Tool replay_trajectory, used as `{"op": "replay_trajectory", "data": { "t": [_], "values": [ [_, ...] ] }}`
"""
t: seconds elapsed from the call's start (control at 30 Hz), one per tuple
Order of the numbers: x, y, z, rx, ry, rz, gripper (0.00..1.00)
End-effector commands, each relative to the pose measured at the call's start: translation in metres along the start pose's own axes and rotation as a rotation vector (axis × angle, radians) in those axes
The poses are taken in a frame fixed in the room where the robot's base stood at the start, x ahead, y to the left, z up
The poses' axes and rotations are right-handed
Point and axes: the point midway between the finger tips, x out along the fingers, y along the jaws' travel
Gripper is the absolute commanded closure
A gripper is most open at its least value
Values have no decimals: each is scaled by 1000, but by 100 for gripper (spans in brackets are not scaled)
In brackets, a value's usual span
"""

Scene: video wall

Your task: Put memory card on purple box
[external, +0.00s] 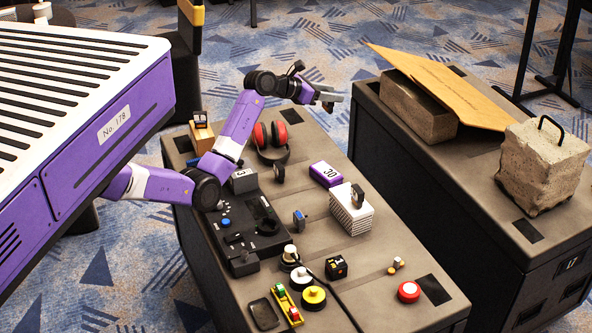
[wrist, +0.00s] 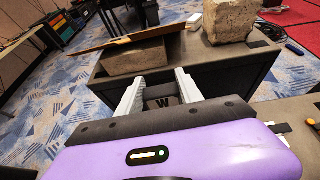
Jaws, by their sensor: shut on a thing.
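The purple box (external: 326,174), marked 30, lies on the near case top in the external view, with its top bare. My gripper (external: 329,97) is raised in the air beyond and above it, near the gap between the two cases. In the wrist view my gripper (wrist: 159,92) has its two pale fingers on either side of a small dark piece (wrist: 161,101) with a white W. It looks like the memory card, but its shape is hard to make out. The purple box does not show clearly in the wrist view.
Red headphones (external: 271,138) and a white stack (external: 351,211) with a dark watch-like thing on it flank the purple box. A black control panel (external: 238,225) stands to the left. A second case holds stone blocks (external: 543,165) and a tilted board (external: 440,85).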

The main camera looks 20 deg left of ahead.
Motion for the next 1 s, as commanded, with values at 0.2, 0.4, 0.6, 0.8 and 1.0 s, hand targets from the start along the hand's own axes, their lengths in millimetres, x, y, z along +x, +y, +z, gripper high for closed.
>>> {"op": "replay_trajectory", "data": {
  "t": [0.2, 0.4, 0.6, 0.8, 1.0],
  "values": [
    [11, -6, -22, 14, 1, -39, 96],
    [26, -7, -61, 15, 4, -44, 96],
    [44, -7, -107, 15, 4, -43, 96],
    [61, -7, -147, 15, 3, -43, 96],
    [69, -7, -163, 16, -1, -42, 96]
  ]
}}
